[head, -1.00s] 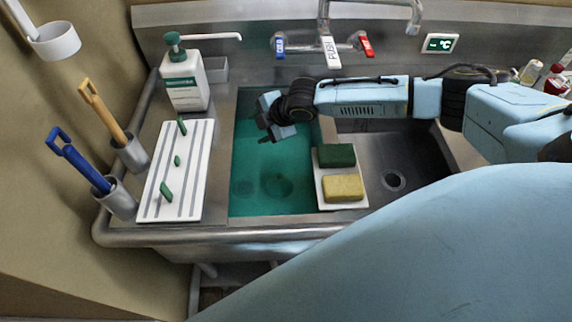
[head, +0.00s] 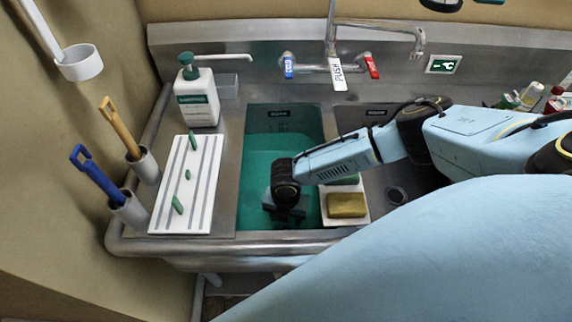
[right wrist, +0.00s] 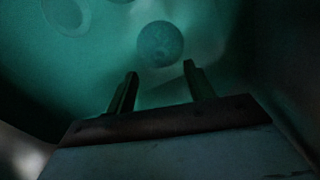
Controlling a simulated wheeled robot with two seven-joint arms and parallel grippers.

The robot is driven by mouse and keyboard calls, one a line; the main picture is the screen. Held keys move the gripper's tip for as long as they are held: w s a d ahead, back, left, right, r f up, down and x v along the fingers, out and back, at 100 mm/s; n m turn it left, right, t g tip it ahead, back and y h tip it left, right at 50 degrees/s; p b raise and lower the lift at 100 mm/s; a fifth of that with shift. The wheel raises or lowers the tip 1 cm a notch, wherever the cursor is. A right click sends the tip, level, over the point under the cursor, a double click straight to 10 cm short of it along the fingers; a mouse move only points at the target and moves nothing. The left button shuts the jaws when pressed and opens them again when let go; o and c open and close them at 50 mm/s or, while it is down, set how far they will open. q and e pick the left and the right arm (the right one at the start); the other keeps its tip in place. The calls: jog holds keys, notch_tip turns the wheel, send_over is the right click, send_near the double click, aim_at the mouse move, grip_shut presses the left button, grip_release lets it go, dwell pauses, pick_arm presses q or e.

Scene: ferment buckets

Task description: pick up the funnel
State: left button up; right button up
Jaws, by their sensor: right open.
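The left basin (head: 283,122) holds murky green water. My right gripper (head: 287,215) reaches down into it near its front end. In the right wrist view the right gripper (right wrist: 160,70) is open with nothing between its fingers. A dim round shape (right wrist: 160,43) lies under the water just beyond the fingertips. A paler ring-like shape (right wrist: 67,15) shows at the upper left. I cannot tell which of these, if either, is the funnel. In the head view my right arm and gripper hide the basin's front part. My left gripper is not in view.
A white tray with a yellow sponge (head: 347,205) and a partly hidden green sponge sits right of the gripper. A white ribbed board (head: 187,200), a soap bottle (head: 198,98) and two handled tools in cups stand left. The faucet (head: 333,45) is behind.

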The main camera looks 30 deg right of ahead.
aim_at(286, 226)
jog(key=shift+f+b, duration=0.3)
jog(key=shift+f, duration=2.35)
grip_shut()
